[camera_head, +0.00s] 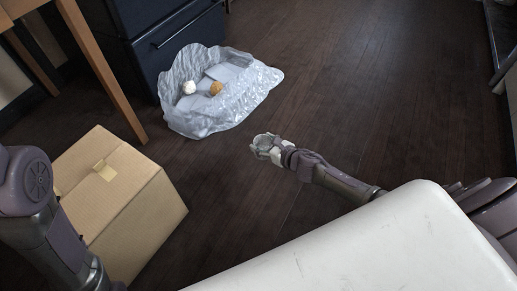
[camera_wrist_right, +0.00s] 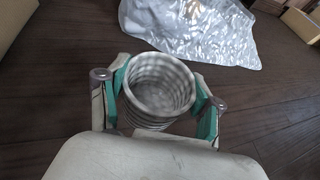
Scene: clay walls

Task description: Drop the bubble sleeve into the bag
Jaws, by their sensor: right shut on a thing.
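The bubble sleeve (camera_wrist_right: 158,88) is a pale grey, ribbed, hollow tube. In the right wrist view it sits between the two green-padded fingers of my right gripper (camera_wrist_right: 160,95), which is shut on it. In the head view my right gripper (camera_head: 268,147) holds the sleeve above the floor, on the near right side of the bag. The bag (camera_head: 250,92) is a crumpled, translucent grey-white sack lying open on the floor. Part of it also shows at the top of the right wrist view (camera_wrist_right: 205,30). A white ball and an orange-brown ball lie in it. My left gripper is out of view.
A closed cardboard box (camera_head: 140,215) stands at the lower left. A dark cabinet (camera_head: 165,40) with a handle is behind the bag, and a wooden table leg (camera_head: 105,75) is to its left. The dark wood floor (camera_head: 370,90) is clear to the right.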

